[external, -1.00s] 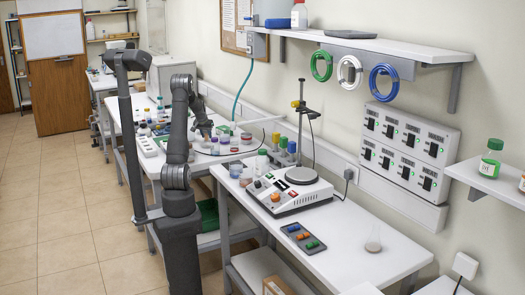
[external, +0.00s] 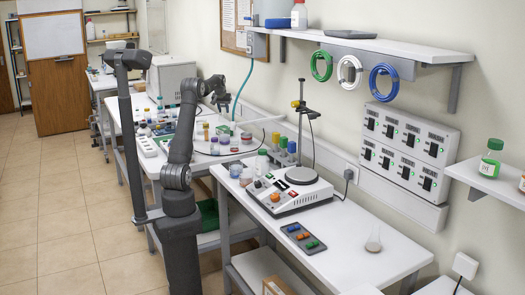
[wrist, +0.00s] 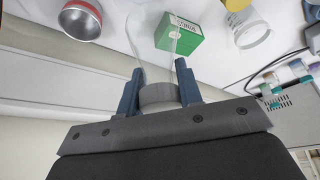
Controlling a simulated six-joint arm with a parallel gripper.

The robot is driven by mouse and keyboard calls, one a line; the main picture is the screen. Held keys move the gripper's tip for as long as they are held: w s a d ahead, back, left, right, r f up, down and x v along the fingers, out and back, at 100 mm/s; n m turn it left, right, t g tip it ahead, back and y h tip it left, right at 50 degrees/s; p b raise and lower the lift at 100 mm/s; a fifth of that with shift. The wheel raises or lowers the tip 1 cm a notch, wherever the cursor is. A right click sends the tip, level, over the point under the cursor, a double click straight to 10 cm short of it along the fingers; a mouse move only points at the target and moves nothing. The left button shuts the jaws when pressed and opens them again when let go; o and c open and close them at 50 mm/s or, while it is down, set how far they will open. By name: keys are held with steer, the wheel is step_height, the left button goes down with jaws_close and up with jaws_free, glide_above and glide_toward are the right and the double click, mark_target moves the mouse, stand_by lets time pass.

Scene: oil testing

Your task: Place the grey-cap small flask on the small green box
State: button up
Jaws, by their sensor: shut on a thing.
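The grey-cap small flask (wrist: 159,95) is between my gripper's blue fingers in the wrist view. Its clear conical glass body widens away from the cap and is hard to see against the white surface. My gripper (wrist: 159,80) is shut on the grey cap. In the external view my gripper (external: 222,103) is raised above the far white bench, and the flask is too small to make out there. The flask's glass overlaps the box's left part in the picture.
The external view shows several jars on the bench, a hotplate (external: 292,190) nearer, and a wall shelf (external: 350,40).

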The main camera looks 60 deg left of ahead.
steer(key=w+d+r+n, duration=0.1)
steer(key=w+d+r, duration=0.1)
steer(key=w, duration=0.7)
steer(key=shift+s+a+f, duration=0.6)
steer(key=shift+a+f, duration=1.15)
steer(key=shift+a, duration=0.15)
steer(key=shift+s+a+f, duration=0.6)
steer(key=shift+a+f, duration=1.15)
steer(key=shift+a, duration=0.15)
steer(key=shift+s+a+f, duration=0.6)
steer(key=shift+a+f, duration=1.15)
steer(key=shift+a, duration=0.15)
steer(key=shift+f, duration=0.15)
steer(key=o, duration=1)
steer(key=v, duration=1.2)
steer(key=shift+w+d, duration=0.2)
steer(key=shift+d, duration=0.05)
